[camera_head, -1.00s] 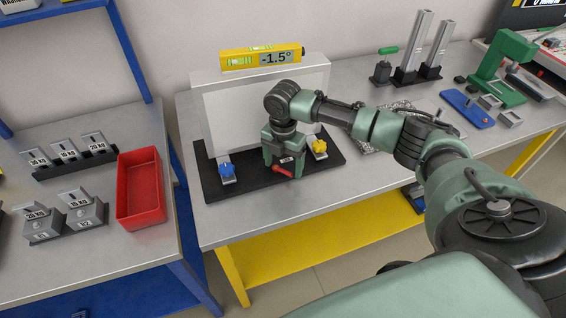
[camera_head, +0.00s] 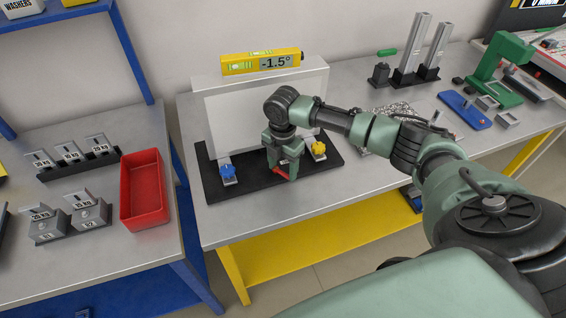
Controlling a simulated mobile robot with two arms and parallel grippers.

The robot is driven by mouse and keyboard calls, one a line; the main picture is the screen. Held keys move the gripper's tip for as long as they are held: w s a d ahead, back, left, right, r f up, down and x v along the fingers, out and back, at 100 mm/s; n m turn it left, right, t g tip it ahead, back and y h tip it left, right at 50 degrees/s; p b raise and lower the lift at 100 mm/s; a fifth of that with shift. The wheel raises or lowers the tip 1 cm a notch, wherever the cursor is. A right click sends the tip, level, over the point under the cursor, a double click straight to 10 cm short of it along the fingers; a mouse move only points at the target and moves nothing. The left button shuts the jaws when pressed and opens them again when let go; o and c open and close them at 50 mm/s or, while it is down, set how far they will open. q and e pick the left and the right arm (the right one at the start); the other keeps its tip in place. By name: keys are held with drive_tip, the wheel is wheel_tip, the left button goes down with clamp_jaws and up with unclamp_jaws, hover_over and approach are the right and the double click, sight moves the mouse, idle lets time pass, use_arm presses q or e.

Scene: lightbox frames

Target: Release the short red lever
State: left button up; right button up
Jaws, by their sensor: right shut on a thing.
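The short red lever (camera_head: 280,172) sits low at the front of the black base (camera_head: 240,192), between a blue knob and a yellow knob. My right gripper (camera_head: 284,174) points down over it and is shut on it; the fingers hide part of the lever. A yellow level (camera_head: 261,61) reading -1.5° rests on top of the white panel (camera_head: 212,120) behind. My left gripper is not in view.
The blue knob (camera_head: 228,170) is left of my right gripper and the yellow knob (camera_head: 319,148) is close on its right. A red bin (camera_head: 142,205) and several labelled weights (camera_head: 68,153) stand on the left table. A green press (camera_head: 497,60) stands at the far right.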

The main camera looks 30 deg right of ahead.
drive_tip(key=m+p, duration=0.3)
drive_tip(key=shift+s+a+r, duration=0.15)
drive_tip(key=shift+a+r, duration=0.1)
drive_tip(key=shift+a, duration=0.1)
drive_tip(key=shift+a+f+m+p, duration=0.1)
drive_tip(key=shift+a+m+p, duration=0.05)
drive_tip(key=shift+m+p, duration=0.65)
drive_tip(key=shift+a+f+m+p, duration=0.1)
drive_tip(key=shift+a+m+p, duration=0.05)
drive_tip(key=shift+m+p, duration=0.65)
drive_tip(key=shift+m, duration=0.3)
drive_tip(key=o, duration=1.4)
drive_tip(key=shift+c, duration=0.2)
wheel_tip(320, 180, up, 8)
drive_tip(key=b, duration=0.2)
drive_tip(key=shift+f, duration=0.1)
